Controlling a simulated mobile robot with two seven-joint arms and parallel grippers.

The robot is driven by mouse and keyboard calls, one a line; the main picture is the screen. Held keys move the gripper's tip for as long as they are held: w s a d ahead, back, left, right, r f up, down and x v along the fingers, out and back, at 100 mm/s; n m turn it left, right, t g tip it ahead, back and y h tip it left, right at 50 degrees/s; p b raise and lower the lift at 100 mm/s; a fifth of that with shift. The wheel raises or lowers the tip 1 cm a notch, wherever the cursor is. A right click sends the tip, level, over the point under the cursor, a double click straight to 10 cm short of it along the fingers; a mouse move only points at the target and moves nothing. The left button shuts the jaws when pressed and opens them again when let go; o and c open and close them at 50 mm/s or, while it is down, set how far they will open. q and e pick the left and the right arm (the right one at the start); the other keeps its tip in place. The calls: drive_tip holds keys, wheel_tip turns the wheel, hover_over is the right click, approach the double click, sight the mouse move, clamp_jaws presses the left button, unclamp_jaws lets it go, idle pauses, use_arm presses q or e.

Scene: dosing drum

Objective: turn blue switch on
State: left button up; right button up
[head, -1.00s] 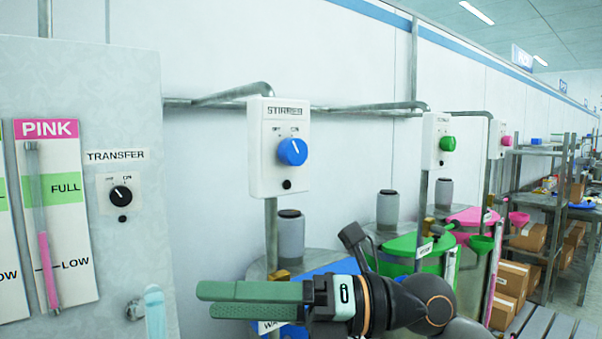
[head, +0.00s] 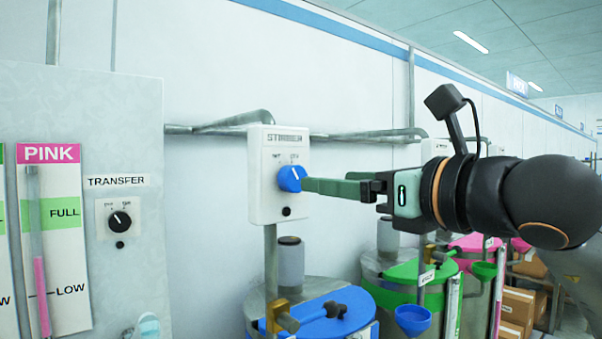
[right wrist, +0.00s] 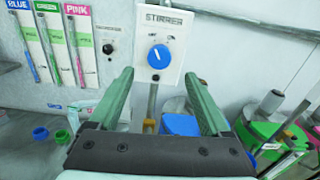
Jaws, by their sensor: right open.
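The blue switch is a round blue knob (head: 291,178) with a white pointer line. It sits on a white STIRRER box (head: 265,200) on the wall, under small OFF and ON labels. It also shows in the right wrist view (right wrist: 159,56), where the pointer leans slightly left of upright. My right gripper (head: 306,185) is open and level with the knob, its green fingertips at the knob's right edge in the head view. In the right wrist view its fingers (right wrist: 160,75) are spread, with the knob centred beyond the tips. Contact cannot be told. My left gripper is out of view.
A panel with a black TRANSFER knob (head: 120,221) and a PINK level gauge (head: 55,240) stands at left. Below the switch is a drum with a blue lid (head: 335,306). A green-lidded drum (head: 405,275) stands to the right. Pipes run along the wall.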

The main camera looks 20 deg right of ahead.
sight(298, 178)
drive_tip(key=p+x, duration=0.2)
drive_tip(key=x, duration=0.5)
drive_tip(key=shift+w+a, duration=0.1)
drive_tip(key=shift+w, duration=0.15)
drive_tip(key=shift+w+a+f, duration=0.1)
drive_tip(key=shift+w+a, duration=0.05)
drive_tip(key=shift+w, duration=0.3)
clamp_jaws()
